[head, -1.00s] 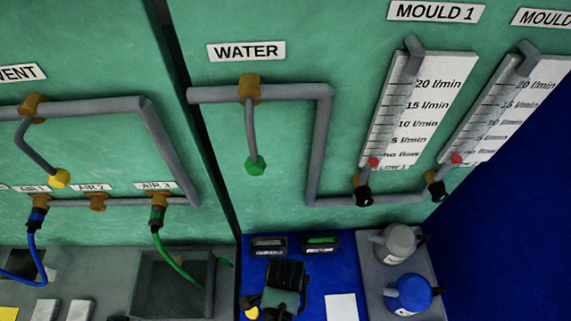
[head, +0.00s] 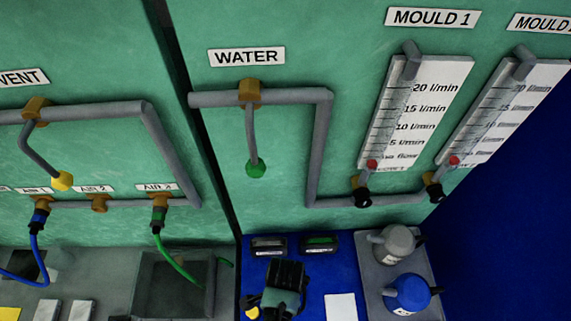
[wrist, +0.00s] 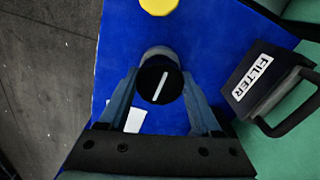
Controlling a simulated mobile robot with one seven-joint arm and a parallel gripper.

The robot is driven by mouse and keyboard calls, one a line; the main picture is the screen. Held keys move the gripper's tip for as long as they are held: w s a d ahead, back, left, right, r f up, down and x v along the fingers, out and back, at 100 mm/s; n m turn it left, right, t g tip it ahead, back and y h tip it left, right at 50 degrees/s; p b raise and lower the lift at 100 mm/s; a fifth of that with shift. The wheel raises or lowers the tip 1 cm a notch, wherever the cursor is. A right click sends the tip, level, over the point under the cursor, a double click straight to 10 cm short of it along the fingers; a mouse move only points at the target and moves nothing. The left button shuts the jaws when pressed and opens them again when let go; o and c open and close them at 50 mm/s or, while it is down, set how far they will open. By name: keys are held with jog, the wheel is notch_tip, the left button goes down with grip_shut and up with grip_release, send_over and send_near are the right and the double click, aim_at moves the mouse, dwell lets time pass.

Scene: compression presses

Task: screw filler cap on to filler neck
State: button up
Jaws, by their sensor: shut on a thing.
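A round black filler cap (wrist: 160,85) with a white line across its face is held between the two fingers of my gripper (wrist: 161,84) in the wrist view. A pale grey round part (wrist: 158,53), which looks like the filler neck, shows just behind the cap's upper edge. The cap overlaps it, and I cannot tell whether the two touch or are threaded. In the head view my arm's dark end (head: 283,285) is at the bottom centre, over the blue surface. The cap and neck are hidden there.
A yellow round part (wrist: 158,5) is just beyond the neck. A dark box marked FILTER (wrist: 251,84) with a handle stands to the right. Grey and blue-topped jugs (head: 408,293) stand on a grey tray. A white card (head: 341,307) lies on the blue surface (head: 366,308).

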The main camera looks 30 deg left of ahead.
jog(key=shift+f+b, duration=0.7)
jog(key=shift+f, duration=0.25)
jog(key=o, duration=1.6)
jog(key=shift+c, duration=0.2)
notch_tip(320, 180, up, 13)
jog(key=b, duration=0.1)
